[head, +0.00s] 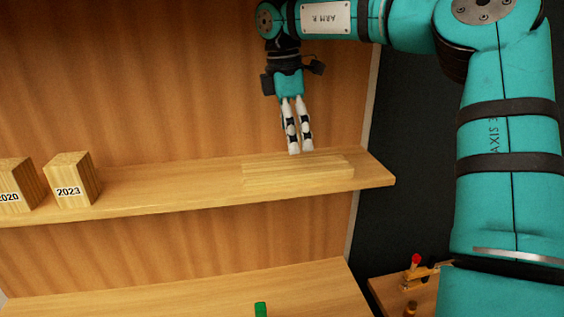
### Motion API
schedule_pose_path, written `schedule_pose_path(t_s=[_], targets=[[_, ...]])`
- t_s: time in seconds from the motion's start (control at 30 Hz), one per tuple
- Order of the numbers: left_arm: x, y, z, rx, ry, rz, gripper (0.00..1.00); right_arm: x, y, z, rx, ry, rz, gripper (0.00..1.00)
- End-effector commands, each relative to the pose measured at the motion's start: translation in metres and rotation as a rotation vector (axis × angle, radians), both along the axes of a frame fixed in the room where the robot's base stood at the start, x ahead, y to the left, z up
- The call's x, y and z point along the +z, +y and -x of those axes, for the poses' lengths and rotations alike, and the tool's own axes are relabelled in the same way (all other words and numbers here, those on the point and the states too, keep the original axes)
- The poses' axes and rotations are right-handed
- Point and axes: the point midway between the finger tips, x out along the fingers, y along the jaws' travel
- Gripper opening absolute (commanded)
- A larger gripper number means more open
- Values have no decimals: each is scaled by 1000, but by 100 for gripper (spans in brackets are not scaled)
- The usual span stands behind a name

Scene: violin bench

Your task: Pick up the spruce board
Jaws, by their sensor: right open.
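A pale, flat wooden board (298,171) lies on the wooden shelf (180,190) near its right end; it looks like the spruce board. My right gripper (301,151) points down just above the back edge of the board. Its two white fingers are slightly apart with nothing between them. I cannot tell whether the fingertips touch the board. My left gripper is not in the head view.
Two wooden blocks labelled 2020 (12,190) and 2023 (70,182) stand on the shelf's left part. The shelf between them and the board is clear. A lower wooden surface (180,290) has a green object (260,309). A red-tipped item (415,261) stands at lower right.

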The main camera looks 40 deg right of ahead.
Motion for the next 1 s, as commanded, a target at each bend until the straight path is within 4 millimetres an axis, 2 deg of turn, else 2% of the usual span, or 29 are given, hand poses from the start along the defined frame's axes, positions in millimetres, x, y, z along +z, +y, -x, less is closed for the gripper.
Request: schedule_pose_path(t_s=[0.1, 0.27, 0.37, 0.5, 0.63, 0.77, 1.0], targets=[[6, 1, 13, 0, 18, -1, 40, -12, -1, 2, 0, 3, -4, 100], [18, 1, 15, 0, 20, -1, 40, -28, 1, 5, 2, 4, -4, 100], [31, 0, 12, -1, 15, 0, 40, -43, 3, 8, 3, 4, -6, 100], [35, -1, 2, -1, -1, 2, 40, -62, 0, 7, 0, 2, -2, 100], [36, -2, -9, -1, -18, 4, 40, -67, 0, 7, -1, -3, -1, 100], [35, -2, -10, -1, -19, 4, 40, -67, 0, 7, -1, -3, -1, 100], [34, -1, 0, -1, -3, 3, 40, -67, 0, 7, -1, -2, -1, 71]])
